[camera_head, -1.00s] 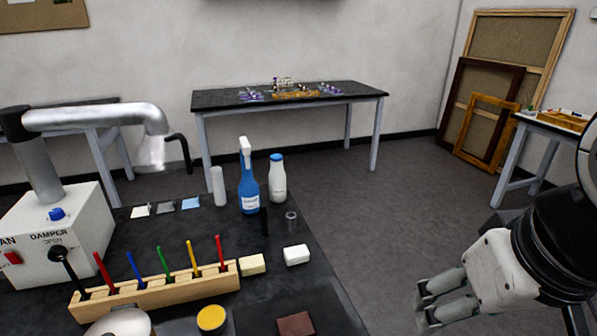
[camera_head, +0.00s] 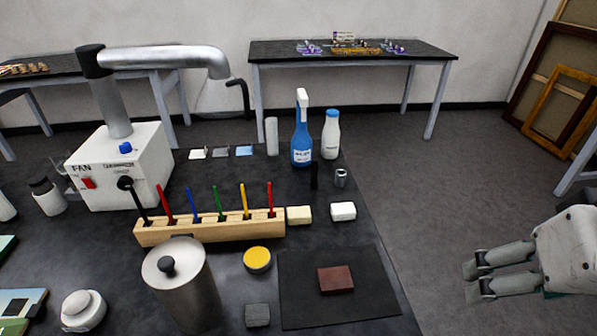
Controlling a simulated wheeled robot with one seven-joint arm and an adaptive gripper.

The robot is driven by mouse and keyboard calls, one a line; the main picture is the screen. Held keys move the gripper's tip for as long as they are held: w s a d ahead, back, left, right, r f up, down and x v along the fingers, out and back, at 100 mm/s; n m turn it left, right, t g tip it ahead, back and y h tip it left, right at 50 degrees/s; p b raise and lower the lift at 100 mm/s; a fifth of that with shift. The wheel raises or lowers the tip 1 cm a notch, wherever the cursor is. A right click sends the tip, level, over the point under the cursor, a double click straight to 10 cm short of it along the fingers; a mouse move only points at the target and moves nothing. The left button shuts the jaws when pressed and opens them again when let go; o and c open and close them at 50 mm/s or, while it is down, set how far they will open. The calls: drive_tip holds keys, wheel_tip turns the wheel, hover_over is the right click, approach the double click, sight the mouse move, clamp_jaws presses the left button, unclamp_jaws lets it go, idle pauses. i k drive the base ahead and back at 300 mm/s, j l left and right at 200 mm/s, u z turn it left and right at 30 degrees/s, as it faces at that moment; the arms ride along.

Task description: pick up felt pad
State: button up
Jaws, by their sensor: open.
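No item is labelled as the felt pad, and I cannot tell for certain which it is. A small grey block (camera_head: 257,315) with a felt-like look lies at the front of the dark bench, left of a black mat (camera_head: 360,306). A reddish-brown block (camera_head: 335,280) lies on that mat. A cream block (camera_head: 299,215) and a white block (camera_head: 343,211) lie behind the mat. My gripper (camera_head: 473,280) is open and empty at the right, beyond the bench's right edge and apart from all these blocks.
A metal canister (camera_head: 180,284) and a yellow-topped round tin (camera_head: 257,259) stand near the grey block. A wooden rack (camera_head: 210,230) with coloured tools, a blue spray bottle (camera_head: 302,137) and a white bottle (camera_head: 331,135) stand farther back.

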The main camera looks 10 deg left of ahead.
sight(256, 315)
drive_tip(key=i+l+u, duration=0.1)
drive_tip(key=l+u, duration=0.15)
drive_tip(key=i+l+u, duration=0.2)
drive_tip(key=l, duration=0.25)
drive_tip(key=l+u, duration=0.25)
drive_tip(key=k+l, duration=0.05)
drive_tip(key=l, duration=0.05)
